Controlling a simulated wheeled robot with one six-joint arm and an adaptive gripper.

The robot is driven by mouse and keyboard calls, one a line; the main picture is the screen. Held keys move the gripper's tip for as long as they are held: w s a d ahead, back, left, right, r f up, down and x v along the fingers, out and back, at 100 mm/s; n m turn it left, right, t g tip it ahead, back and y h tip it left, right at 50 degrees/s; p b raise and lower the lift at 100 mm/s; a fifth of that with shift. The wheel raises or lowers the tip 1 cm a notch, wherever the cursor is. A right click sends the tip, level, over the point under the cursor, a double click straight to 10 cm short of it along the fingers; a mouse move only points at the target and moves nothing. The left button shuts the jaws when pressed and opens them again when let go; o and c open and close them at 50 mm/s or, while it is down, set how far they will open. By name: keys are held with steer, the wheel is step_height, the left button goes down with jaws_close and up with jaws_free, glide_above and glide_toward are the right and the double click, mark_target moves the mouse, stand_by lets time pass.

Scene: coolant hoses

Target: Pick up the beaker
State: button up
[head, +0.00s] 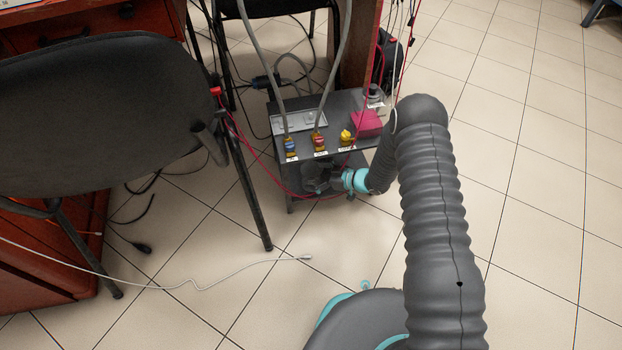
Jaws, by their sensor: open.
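A small clear and grey vessel (375,95), which looks like the beaker, stands at the back right corner of the low cart's dark top (345,107). It is too small to make out in detail. My gripper (318,180) is at the front of the cart, below the edge of the top and by the lower level. It points left and is open. I cannot tell whether anything is between its fingers. It is apart from the vessel, lower and nearer to me.
A pink block (367,124) sits right in front of the vessel. Blue, red and yellow hose fittings (319,141) line the cart's front edge, with grey hoses rising. A metal tray (299,123) lies behind them. Red cables hang around the cart. A black chair (100,120) stands left.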

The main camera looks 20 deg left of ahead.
steer(key=shift+x, duration=0.9)
steer(key=c, duration=1.2)
steer(key=shift+c, duration=0.3)
steer(key=shift+r, duration=0.1)
